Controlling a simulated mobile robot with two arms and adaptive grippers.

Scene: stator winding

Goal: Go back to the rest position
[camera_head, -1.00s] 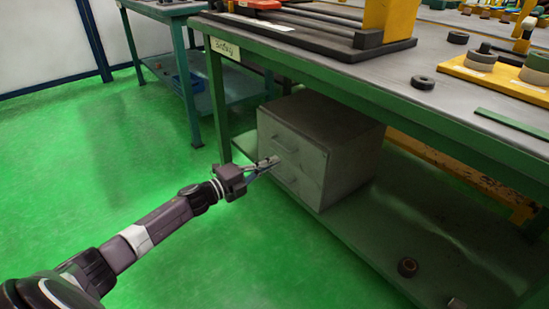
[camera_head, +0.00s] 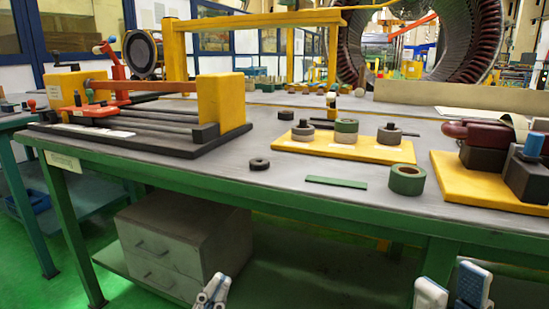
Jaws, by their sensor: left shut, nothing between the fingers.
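My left gripper (camera_head: 212,292) shows at the bottom edge, left of the middle, in front of the workbench. Its fingers are together with nothing between them. My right gripper (camera_head: 452,288) shows at the bottom edge on the right. Its two fingers stand apart with nothing seen between them. Both grippers are below the level of the tabletop and only their finger ends are in view. The arms behind them are out of the picture.
The green-framed workbench (camera_head: 240,190) runs across the view ahead. A grey drawer cabinet (camera_head: 180,250) stands on its lower shelf. On top are a black-based fixture (camera_head: 130,140), yellow boards (camera_head: 345,150) with rolls, and a green tape roll (camera_head: 407,179).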

